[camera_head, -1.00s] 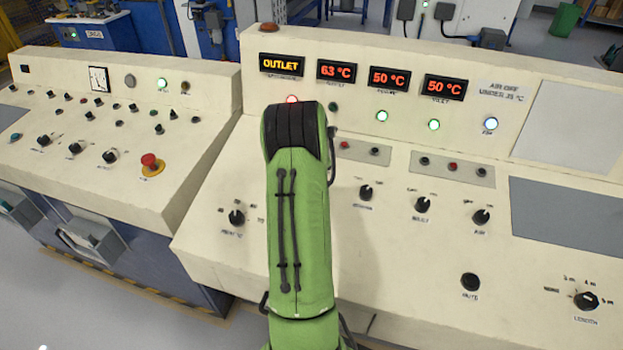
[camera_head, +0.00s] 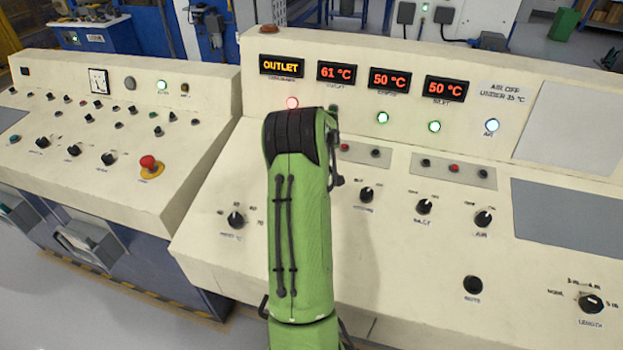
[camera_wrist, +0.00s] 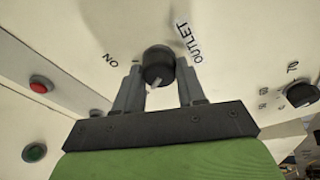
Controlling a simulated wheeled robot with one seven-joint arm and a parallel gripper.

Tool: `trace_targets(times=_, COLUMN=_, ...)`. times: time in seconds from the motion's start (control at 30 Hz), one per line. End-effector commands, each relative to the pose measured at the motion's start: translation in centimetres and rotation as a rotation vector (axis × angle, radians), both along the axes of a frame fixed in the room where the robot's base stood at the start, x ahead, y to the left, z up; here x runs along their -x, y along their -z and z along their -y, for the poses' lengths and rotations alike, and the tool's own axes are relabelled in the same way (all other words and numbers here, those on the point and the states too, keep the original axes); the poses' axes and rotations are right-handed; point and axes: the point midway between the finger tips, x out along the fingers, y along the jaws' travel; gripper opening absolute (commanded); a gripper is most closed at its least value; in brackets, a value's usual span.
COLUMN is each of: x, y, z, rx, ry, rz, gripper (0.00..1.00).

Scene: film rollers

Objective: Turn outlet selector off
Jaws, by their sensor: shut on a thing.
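In the wrist view, the outlet selector (camera_wrist: 158,62) is a round black knob with a pale pointer mark on its near side. An "OUTLET" label stands beside it on the right and "ON" is printed to its left. My gripper (camera_wrist: 160,82) is shut on the knob, one grey finger on each side. In the head view, my green arm hides the selector and the gripper. The outlet display (camera_head: 282,66) shows "OUTLET" in orange, with a red lamp (camera_head: 292,102) lit below it.
The temperature display (camera_head: 337,72) beside it reads 61 °C. Other black knobs (camera_head: 367,194) stand right of my arm. In the wrist view, a red button (camera_wrist: 41,84) and a green button (camera_wrist: 34,152) are at left, and another knob (camera_wrist: 301,94) is at right.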

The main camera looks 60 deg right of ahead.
Motion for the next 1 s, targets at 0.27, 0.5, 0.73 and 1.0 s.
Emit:
trace_targets(times=0.27, x=0.0, y=-0.1, z=0.0, rx=0.002, ry=-0.006, rz=-0.001, gripper=0.09)
trace_targets(times=0.5, x=0.0, y=-0.1, z=0.0, rx=0.002, ry=-0.005, rz=0.0, gripper=0.59)
trace_targets(times=0.73, x=0.0, y=0.0, z=0.0, rx=0.001, ry=-0.004, rz=-0.001, gripper=0.65)
trace_targets(times=1.0, x=0.6, y=-3.2, z=-0.7, rx=0.004, ry=-0.004, rz=0.001, gripper=0.65)
